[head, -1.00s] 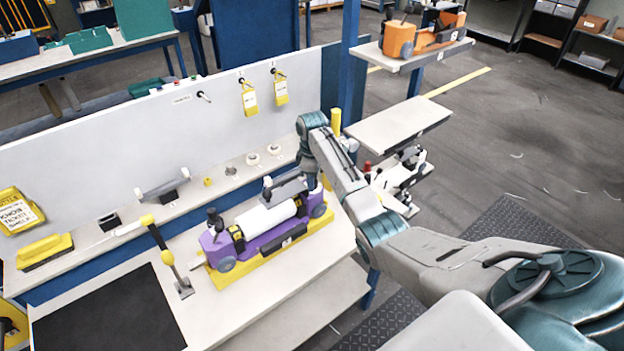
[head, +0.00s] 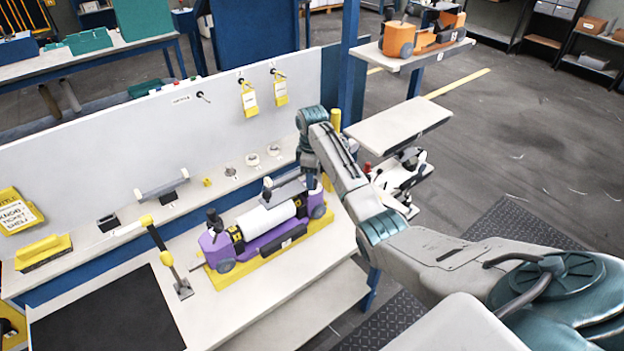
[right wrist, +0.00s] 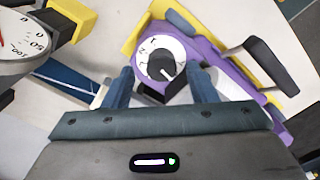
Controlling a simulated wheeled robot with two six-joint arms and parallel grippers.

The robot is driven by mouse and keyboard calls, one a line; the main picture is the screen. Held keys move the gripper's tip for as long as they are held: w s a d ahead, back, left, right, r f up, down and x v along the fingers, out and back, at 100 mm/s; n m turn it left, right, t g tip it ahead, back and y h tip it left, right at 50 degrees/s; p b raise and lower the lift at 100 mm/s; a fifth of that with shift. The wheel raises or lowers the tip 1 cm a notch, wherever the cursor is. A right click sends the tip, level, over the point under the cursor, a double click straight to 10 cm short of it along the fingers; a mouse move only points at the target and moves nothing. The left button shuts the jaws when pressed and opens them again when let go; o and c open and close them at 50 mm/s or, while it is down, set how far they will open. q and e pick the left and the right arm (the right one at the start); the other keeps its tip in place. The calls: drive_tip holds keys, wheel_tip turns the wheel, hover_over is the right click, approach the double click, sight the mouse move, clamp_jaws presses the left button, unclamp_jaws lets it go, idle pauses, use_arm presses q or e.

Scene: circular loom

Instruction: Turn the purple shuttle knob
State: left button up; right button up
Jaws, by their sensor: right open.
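The purple shuttle (head: 262,240) sits on a yellow base on the bench, with a white roll along its middle. My right gripper (head: 311,182) is over the shuttle's right end and hides the knob in the head view. In the right wrist view its two fingers (right wrist: 160,80) are apart, with the dial showing between and just beyond their tips. Nothing is between the fingers. My left gripper is not in view.
A black handle (right wrist: 270,62) rises from the shuttle beside the dial. A numbered gauge (right wrist: 22,38) and a yellow block stand to the left. A yellow-tipped lever (head: 165,257) stands left of the shuttle. A black mat (head: 105,310) covers the bench's front left.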

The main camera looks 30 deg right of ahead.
wheel_tip(320, 180, up, 6)
drive_tip(key=shift+f+b, duration=0.2)
drive_tip(key=shift+b, duration=0.9)
drive_tip(key=shift+r+p, duration=1.4)
drive_tip(key=shift+r, duration=0.6)
